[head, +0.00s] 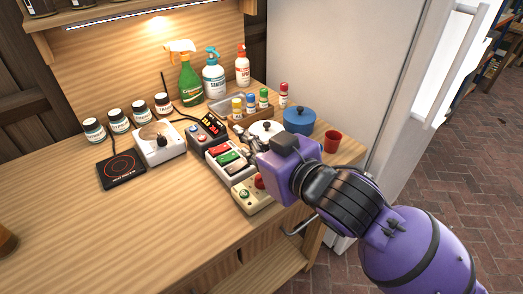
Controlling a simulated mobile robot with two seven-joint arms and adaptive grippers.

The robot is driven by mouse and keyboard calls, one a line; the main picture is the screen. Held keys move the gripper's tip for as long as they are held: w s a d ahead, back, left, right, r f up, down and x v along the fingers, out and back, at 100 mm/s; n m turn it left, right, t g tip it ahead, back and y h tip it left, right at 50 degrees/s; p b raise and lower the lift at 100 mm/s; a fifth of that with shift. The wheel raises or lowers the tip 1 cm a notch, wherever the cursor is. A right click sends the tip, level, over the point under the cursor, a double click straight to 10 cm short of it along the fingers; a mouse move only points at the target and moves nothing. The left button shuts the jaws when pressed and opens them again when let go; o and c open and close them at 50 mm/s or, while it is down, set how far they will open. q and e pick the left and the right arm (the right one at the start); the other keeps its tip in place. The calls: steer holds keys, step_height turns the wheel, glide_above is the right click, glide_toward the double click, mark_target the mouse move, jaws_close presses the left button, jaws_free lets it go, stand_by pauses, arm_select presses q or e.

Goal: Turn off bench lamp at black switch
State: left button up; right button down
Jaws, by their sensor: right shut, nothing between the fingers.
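A pale switch box (211,161) stands on the wooden bench, with a red switch (218,149), a green switch (228,158) and a dark, apparently black switch (237,168) in a row. My right gripper (238,133) is shut and empty. Its fingers are above and just behind the switch box in this view; whether they touch anything I cannot tell. My wrist hides part of the box's right side. A lit light strip (120,14) under the shelf glows on the back panel. My left gripper is not in view.
A box with a red knob and green button (248,203) sits in front. A red-display device (206,131), white scale-like device (159,144), black hot plate (121,169), blue pot (299,120) and red cup (332,141) stand around. Spray bottles (190,82) are behind.

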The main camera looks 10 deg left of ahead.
mark_target(237, 166)
steer(key=x, duration=0.4)
steer(key=f, duration=0.2)
steer(key=shift+d+f+b, duration=0.3)
steer(key=shift+d+f, duration=0.05)
steer(key=shift+f, duration=0.05)
steer(key=shift+d+f, duration=0.1)
steer(key=shift+f, duration=0.3)
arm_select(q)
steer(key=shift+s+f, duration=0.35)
arm_select(e)
steer(key=shift+f, duration=0.1)
